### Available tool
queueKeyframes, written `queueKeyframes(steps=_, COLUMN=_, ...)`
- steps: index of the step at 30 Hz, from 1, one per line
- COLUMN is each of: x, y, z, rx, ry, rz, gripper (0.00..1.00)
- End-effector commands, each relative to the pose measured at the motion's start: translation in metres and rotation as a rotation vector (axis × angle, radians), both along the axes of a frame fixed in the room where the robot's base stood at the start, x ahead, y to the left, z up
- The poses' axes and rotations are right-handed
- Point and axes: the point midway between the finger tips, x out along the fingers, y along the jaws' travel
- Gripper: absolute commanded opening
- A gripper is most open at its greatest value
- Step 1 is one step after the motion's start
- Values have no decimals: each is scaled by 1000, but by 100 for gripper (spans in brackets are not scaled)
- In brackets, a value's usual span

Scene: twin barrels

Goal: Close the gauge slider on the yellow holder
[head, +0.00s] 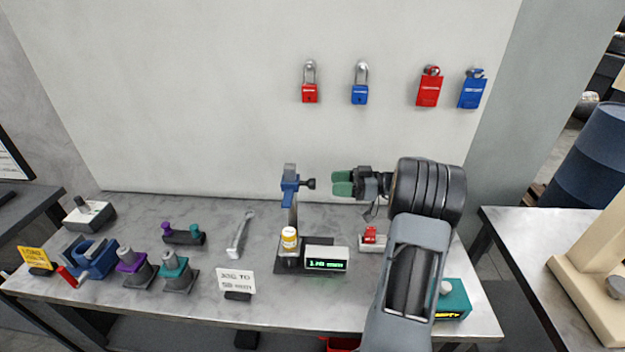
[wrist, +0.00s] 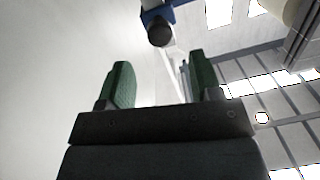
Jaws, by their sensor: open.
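The gauge has an upright post (head: 293,215) on a dark base, with a blue slider (head: 290,186) high on it. A black knob (head: 309,184) sticks out from the slider to the right. The yellow holder (head: 290,239), with a white band, stands at the foot of the post, well below the slider. My gripper (head: 343,183) is right of the knob at about its height, apart from it. In the wrist view the knob (wrist: 160,34) and part of the blue slider show beyond my open, empty green fingers (wrist: 162,82), roughly centred between them.
A display box (head: 326,259) with green digits stands right of the holder. A small red item (head: 370,236) sits below my arm, and a teal box (head: 453,299) at the table's right. A wrench (head: 240,235) is left. Padlocks and tags hang on the wall behind.

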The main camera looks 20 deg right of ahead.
Motion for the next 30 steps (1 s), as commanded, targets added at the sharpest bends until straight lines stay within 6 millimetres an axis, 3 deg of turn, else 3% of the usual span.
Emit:
queueKeyframes(steps=6, x=17, y=36, z=3, rx=0, ry=2, rz=3, gripper=59)
queueKeyframes(steps=12, x=28, y=56, z=1, rx=-1, ry=3, rz=1, gripper=59)
queueKeyframes(steps=27, x=33, y=66, z=-1, rx=-1, ry=3, rz=0, gripper=59)
queueKeyframes(steps=30, x=33, y=66, z=-1, rx=-1, ry=3, rz=0, gripper=50)
